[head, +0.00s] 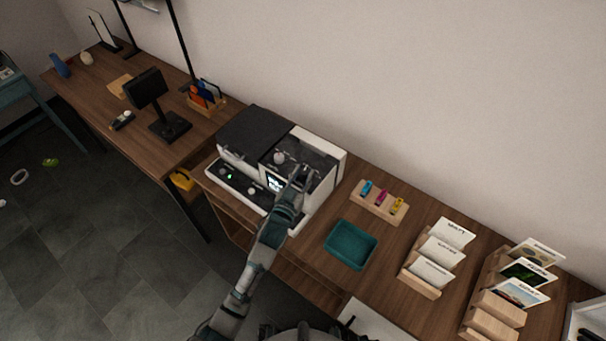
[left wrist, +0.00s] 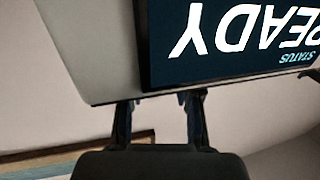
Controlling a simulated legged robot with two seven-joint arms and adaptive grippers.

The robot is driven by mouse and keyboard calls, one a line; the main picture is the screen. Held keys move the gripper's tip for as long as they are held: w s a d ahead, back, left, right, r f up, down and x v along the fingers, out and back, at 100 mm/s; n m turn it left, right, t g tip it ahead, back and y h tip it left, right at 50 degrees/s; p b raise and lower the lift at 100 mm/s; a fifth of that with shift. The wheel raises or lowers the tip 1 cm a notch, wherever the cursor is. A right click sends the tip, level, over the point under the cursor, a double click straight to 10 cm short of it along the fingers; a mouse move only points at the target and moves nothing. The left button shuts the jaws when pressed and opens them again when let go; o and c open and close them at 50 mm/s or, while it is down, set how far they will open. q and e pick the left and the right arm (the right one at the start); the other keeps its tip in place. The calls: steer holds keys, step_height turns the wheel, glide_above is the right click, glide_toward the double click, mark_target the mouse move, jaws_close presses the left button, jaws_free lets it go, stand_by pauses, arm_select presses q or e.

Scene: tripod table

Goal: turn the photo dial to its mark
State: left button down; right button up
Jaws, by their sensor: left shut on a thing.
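The white and black photo machine (head: 327,190) stands on the wooden table, with a small lit screen (head: 274,182) on its front. A pale round knob (head: 280,157) shows on its dark upper part and another knob (head: 251,190) on its front panel. I cannot tell which one is the photo dial, and no mark is readable. My left gripper (head: 298,174) is at the machine, just right of the screen. In the left wrist view its fingers (left wrist: 160,100) reach behind the edge of the panel whose screen (left wrist: 240,40) reads READY. They are shut on a part hidden there. My right gripper is not in view.
A teal tray (head: 351,262) and a wooden holder (head: 364,207) with coloured pieces stand right of the machine. Wooden card racks (head: 421,284) are further right. A black display stand (head: 170,128) is at left. A wall runs close behind the table.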

arm_select(q)
steer(key=m+h, duration=0.1)
steer(key=m+g+h+p, duration=0.1)
steer(key=g+h+p, duration=0.1)
steer(key=shift+w+a+r+m+h, duration=0.15)
steer(key=shift+a+m+h, duration=0.1)
steer(key=shift+m+h, duration=0.15)
steer(key=shift+m+g+h, duration=0.3)
steer(key=shift+h, duration=0.1)
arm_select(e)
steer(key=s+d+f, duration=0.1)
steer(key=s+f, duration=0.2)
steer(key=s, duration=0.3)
arm_select(q)
steer(key=shift+w+a+m+g+h, duration=0.1)
steer(key=shift+m+g+h, duration=0.3)
steer(key=m+g+h+b, duration=0.2)
steer(key=g, duration=0.1)
steer(key=shift+f+m+h+b, duration=0.2)
steer(key=shift+m+h+b, duration=0.2)
steer(key=shift+r+g, duration=0.1)
steer(key=shift+g, duration=0.4)
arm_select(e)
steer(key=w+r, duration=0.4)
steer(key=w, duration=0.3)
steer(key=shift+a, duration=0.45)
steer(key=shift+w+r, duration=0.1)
arm_select(q)
steer(key=c, duration=0.8)
jaws_free()
